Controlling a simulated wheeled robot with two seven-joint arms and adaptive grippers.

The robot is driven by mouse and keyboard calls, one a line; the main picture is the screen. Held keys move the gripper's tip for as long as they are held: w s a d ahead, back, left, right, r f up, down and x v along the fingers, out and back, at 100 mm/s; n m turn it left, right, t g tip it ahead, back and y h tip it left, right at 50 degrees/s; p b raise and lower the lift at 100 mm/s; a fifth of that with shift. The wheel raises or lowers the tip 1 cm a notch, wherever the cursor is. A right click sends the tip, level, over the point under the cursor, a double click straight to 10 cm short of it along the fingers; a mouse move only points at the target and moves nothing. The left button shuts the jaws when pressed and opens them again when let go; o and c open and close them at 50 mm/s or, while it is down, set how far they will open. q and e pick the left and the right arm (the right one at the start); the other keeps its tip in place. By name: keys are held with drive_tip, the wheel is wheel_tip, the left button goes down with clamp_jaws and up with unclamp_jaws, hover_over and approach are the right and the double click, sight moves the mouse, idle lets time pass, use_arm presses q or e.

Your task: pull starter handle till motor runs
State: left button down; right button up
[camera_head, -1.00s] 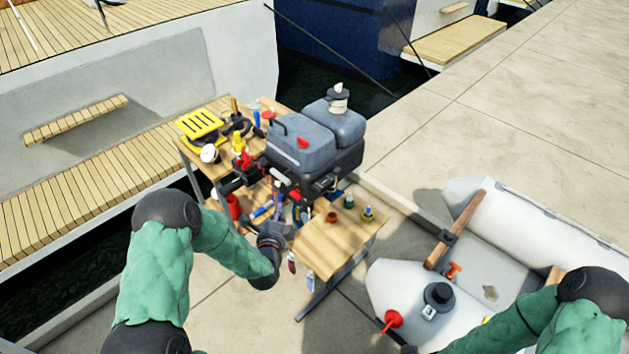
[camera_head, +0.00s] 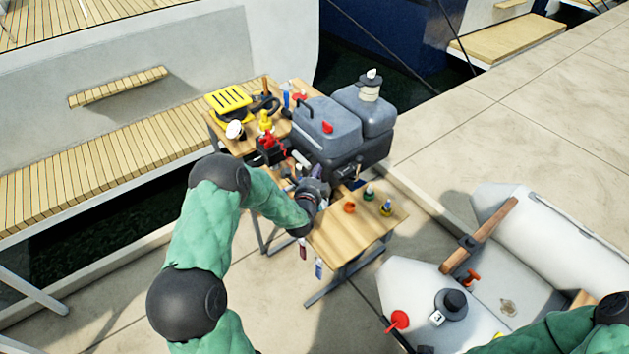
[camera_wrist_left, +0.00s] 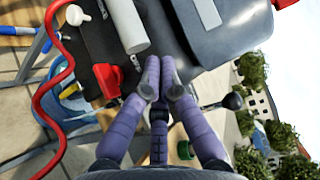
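The grey motor (camera_head: 330,135) with a red part on its cowl stands at the back of the wooden work table. My left gripper (camera_head: 318,187) is at the motor's near side, above the table. In the left wrist view its purple fingers (camera_wrist_left: 160,72) are brought together at the tips, close under the motor's grey casing (camera_wrist_left: 222,30). A red part (camera_wrist_left: 107,80) and a white cylinder (camera_wrist_left: 128,25) are just beside the fingertips. I cannot pick out the starter handle or see anything between the fingers. Only a dark bit of my right gripper (camera_head: 425,349) shows at the bottom edge.
The table (camera_head: 345,235) carries small bottles, with a yellow item (camera_head: 230,102) at its far left. A red hose (camera_wrist_left: 50,95) hangs left of the fingers in the wrist view. A grey inflatable boat (camera_head: 420,280) lies at the right. Open dock lies beyond.

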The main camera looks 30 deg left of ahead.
use_arm(q)
drive_tip(key=shift+w+a, duration=0.1)
drive_tip(key=shift+w, duration=0.25)
use_arm(e)
drive_tip(key=shift+f, duration=0.1)
use_arm(q)
drive_tip(key=s+a+b, duration=0.1)
drive_tip(key=s+a, duration=0.2)
drive_tip(key=s, duration=0.4)
drive_tip(key=s+a+b, duration=0.1)
drive_tip(key=s+a, duration=0.1)
drive_tip(key=s, duration=0.5)
drive_tip(key=shift+a, duration=0.4)
use_arm(e)
wheel_tip(320, 180, down, 2)
drive_tip(key=shift+f, duration=0.1)
